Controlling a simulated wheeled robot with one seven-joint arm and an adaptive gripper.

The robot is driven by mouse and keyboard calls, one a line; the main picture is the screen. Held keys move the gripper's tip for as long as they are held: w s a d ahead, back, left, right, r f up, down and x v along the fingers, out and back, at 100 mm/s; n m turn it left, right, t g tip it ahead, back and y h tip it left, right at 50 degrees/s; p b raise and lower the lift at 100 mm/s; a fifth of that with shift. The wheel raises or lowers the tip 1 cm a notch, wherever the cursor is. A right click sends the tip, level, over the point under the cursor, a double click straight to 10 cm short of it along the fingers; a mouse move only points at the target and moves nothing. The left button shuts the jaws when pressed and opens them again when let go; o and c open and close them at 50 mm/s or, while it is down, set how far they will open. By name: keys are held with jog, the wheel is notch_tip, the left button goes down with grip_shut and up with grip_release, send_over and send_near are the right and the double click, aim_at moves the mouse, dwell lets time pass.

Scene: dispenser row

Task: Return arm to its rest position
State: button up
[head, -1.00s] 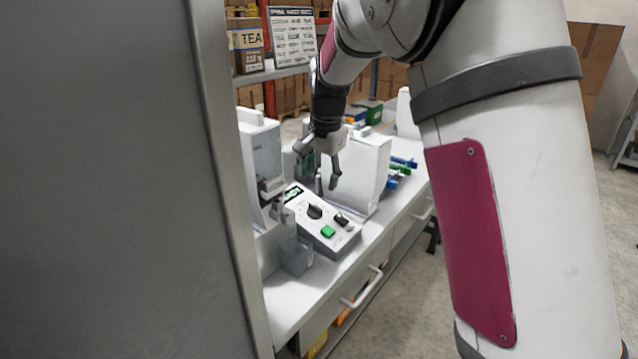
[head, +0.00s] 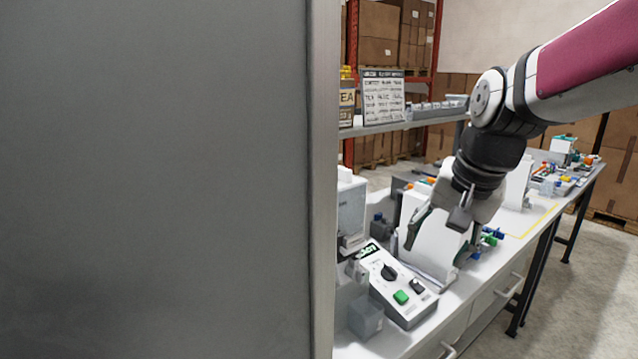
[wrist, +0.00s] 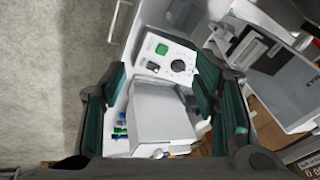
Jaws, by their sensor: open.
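My gripper (head: 444,233) is open in the head view, its fingers spread in front of a white box-shaped unit (head: 431,246) on the bench. In the wrist view my gripper (wrist: 166,98) shows two green-padded fingers wide apart. The white unit (wrist: 163,117) appears between and beyond them, and nothing is held. I cannot tell how far the fingers are from it. My arm reaches in from the upper right of the head view.
A control panel (head: 398,287) with a green button and black knob sits left of the white unit. A dispenser (head: 350,218) stands beside it. A large grey panel (head: 150,180) fills the left. Shelves with a sign (head: 383,97) stand behind. Floor (head: 590,290) is clear at right.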

jog(key=s+f+n, duration=0.1)
jog(key=s+n, duration=0.2)
jog(key=s, duration=0.7)
jog(key=s+f+n+h, duration=0.1)
jog(key=s+n, duration=0.2)
jog(key=s, duration=0.7)
jog(key=shift+s+f+t, duration=0.25)
jog(key=shift+t, duration=0.15)
